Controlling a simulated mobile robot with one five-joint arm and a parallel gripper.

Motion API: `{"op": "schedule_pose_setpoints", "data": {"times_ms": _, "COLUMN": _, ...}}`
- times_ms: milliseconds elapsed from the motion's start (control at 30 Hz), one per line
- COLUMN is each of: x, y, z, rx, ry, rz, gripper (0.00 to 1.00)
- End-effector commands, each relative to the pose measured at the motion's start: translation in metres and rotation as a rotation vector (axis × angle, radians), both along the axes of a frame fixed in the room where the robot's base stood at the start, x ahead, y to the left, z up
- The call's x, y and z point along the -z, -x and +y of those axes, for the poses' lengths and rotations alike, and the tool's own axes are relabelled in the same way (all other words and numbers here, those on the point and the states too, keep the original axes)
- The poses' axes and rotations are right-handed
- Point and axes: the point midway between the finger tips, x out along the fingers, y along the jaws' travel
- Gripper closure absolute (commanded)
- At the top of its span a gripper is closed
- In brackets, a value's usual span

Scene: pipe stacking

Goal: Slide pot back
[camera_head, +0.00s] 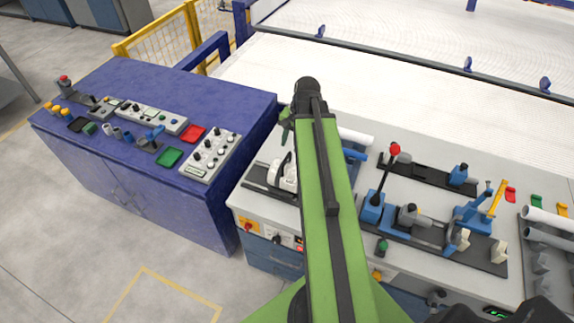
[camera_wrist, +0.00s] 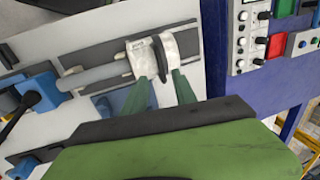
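A white block with a black curved handle (camera_wrist: 160,60) sits on a dark rail in the wrist view; it may be the pot. In the head view a white block (camera_head: 284,172) stands on the dark rail left of my arm, partly hidden by it. My gripper's two green fingers (camera_wrist: 161,82) point at the white block in the wrist view. They are apart, with the black handle between their tips and a gap visible. I cannot tell whether they touch it.
A grey pipe (camera_wrist: 95,76) runs from the white block toward a blue clamp (camera_wrist: 38,88). The blue cabinet (camera_head: 232,105) with control panels stands to the left. A red-knobbed lever (camera_head: 394,150) and blue clamps stand right of my arm.

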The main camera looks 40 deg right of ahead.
Motion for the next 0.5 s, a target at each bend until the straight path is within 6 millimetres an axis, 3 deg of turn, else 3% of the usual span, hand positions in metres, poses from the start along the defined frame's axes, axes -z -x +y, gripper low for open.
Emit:
{"op": "schedule_pose_setpoints", "data": {"times_ms": 33, "x": 0.022, "y": -0.002, "z": 0.001, "rx": 0.0, "ry": 0.0, "rz": 0.0, "gripper": 0.67}}
{"op": "schedule_pose_setpoints", "data": {"times_ms": 233, "x": 0.062, "y": -0.009, "z": 0.005, "rx": -0.001, "ry": 0.0, "rz": 0.0, "gripper": 0.67}}
{"op": "schedule_pose_setpoints", "data": {"times_ms": 367, "x": 0.077, "y": -0.012, "z": 0.007, "rx": -0.001, "ry": 0.0, "rz": 0.0, "gripper": 0.67}}
{"op": "schedule_pose_setpoints", "data": {"times_ms": 500, "x": 0.079, "y": -0.013, "z": 0.008, "rx": 0.0, "ry": 0.0, "rz": 0.0, "gripper": 0.67}}
